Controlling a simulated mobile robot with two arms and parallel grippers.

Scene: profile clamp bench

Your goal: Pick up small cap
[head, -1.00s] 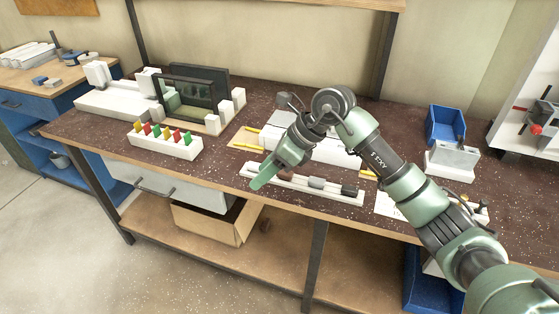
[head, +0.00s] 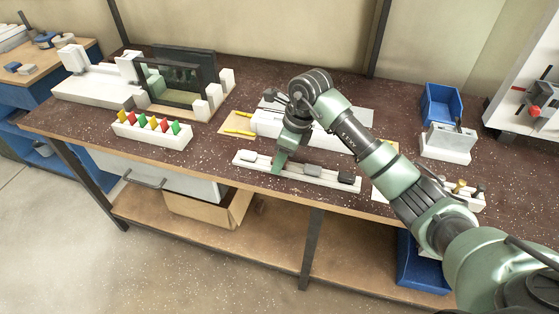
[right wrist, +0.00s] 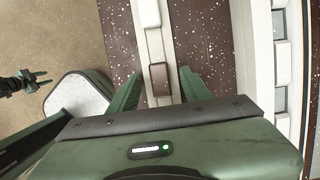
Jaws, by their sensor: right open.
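A white rail (head: 295,175) lies near the front edge of the bench and carries a pale grey cap (head: 249,156), a mid-grey cap (head: 312,169) and a dark cap (head: 346,178). I cannot tell by name which is the small cap. My right gripper (head: 278,166) points down over the rail, between the pale and mid-grey caps. In the right wrist view its fingers (right wrist: 160,80) are open and apart, with a brownish cap (right wrist: 159,78) on the rail between them, not gripped. My left gripper (right wrist: 38,78) shows small at the left of that view, its fingers apart.
A white block with several coloured pegs (head: 150,136) stands left of the rail. A white fixture (head: 265,124) lies close behind the right gripper. A blue bin (head: 441,103) and a grey-white block (head: 447,143) stand to the right. Bare bench top separates these things.

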